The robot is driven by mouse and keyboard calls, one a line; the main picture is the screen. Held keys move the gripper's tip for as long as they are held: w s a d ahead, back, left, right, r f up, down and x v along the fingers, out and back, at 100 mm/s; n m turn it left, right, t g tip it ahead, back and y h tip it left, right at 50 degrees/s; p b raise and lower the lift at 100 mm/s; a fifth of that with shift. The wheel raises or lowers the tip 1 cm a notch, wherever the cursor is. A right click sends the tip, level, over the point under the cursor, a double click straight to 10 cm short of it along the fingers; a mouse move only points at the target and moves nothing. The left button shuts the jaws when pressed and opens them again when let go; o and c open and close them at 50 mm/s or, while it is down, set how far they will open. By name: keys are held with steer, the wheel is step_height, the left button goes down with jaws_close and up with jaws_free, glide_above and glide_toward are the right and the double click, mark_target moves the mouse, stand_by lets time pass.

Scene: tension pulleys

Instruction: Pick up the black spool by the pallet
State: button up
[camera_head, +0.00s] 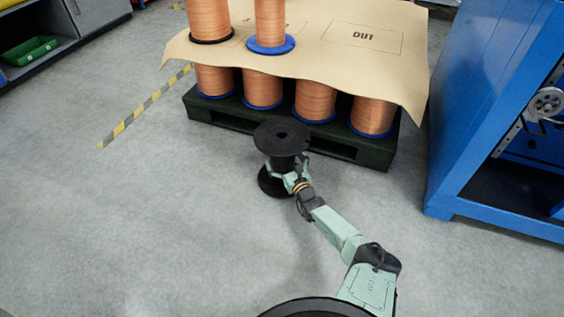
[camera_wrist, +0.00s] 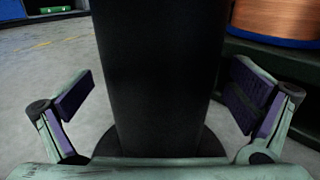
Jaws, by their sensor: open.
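The black spool (camera_head: 282,137) stands upright on the grey floor, just in front of the dark pallet (camera_head: 232,117). Its lower flange (camera_head: 270,184) rests on the floor. My gripper (camera_head: 285,170) is at the spool's core, between the two flanges. In the wrist view the spool's black core (camera_wrist: 160,75) fills the middle. My gripper (camera_wrist: 163,100) is open, with one purple-padded finger on each side of the core. Gaps show between the pads and the core. The lower flange shows partly behind the gripper's base; the upper flange is out of the wrist view.
Copper spools with blue flanges (camera_head: 315,101) stand on the pallet under a cardboard sheet (camera_head: 390,68), with further copper spools on top. A blue machine (camera_head: 475,110) stands at the right. The floor at the left is open (camera_head: 130,210), with a yellow-black stripe (camera_head: 140,108).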

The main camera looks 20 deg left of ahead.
steer(key=shift+x, duration=1.15)
steer(key=shift+c, duration=0.5)
steer(key=c, duration=1.7)
steer(key=shift+c, duration=0.5)
steer(key=shift+r, duration=0.15)
